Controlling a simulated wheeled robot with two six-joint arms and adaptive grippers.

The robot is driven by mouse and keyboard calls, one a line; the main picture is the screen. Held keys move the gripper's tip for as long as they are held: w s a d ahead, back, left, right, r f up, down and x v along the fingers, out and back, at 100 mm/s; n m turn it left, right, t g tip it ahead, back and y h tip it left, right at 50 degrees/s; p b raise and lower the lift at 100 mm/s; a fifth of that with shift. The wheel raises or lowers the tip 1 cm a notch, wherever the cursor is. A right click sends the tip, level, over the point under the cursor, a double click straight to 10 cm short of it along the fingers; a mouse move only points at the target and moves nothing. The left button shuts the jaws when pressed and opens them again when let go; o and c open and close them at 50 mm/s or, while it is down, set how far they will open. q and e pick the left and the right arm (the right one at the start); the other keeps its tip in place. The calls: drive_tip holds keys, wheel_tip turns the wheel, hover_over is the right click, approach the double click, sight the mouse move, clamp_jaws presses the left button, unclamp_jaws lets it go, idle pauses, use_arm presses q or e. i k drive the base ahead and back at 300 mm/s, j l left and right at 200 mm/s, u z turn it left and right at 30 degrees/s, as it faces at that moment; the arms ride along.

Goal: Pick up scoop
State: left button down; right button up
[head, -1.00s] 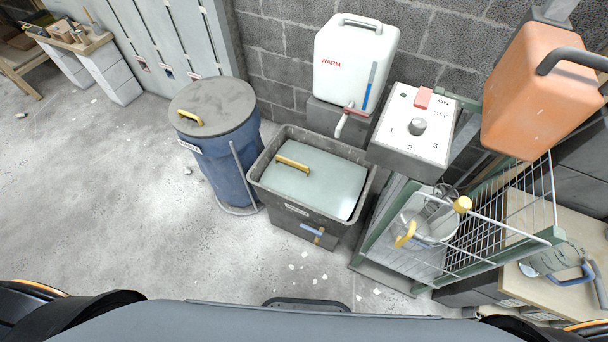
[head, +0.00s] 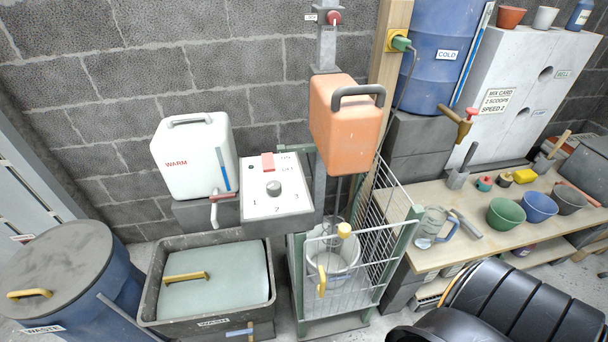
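What looks like the scoop, a small grey metal piece with a dark upright handle (head: 458,180), stands at the back of the wooden workbench (head: 420,258), below the white cabinet. It is small in the picture, so I cannot be sure of its shape. Neither of my grippers is in view. A black ribbed part of my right arm shows at the lower right, in front of the bench.
A clear jug (head: 431,228), a grey tool (head: 467,223) and green (head: 505,213), blue (head: 539,207) and dark (head: 570,201) bowls stand on the bench. A brass tap (head: 459,124) juts out above it. A wire cage (head: 392,235) with a bucket stands left of the bench.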

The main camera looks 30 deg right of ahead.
sight(453, 213)
drive_tip(key=z, duration=2.45)
drive_tip(key=i+l+u, duration=0.2)
drive_tip(key=i+l, duration=0.3)
drive_tip(key=l, duration=0.15)
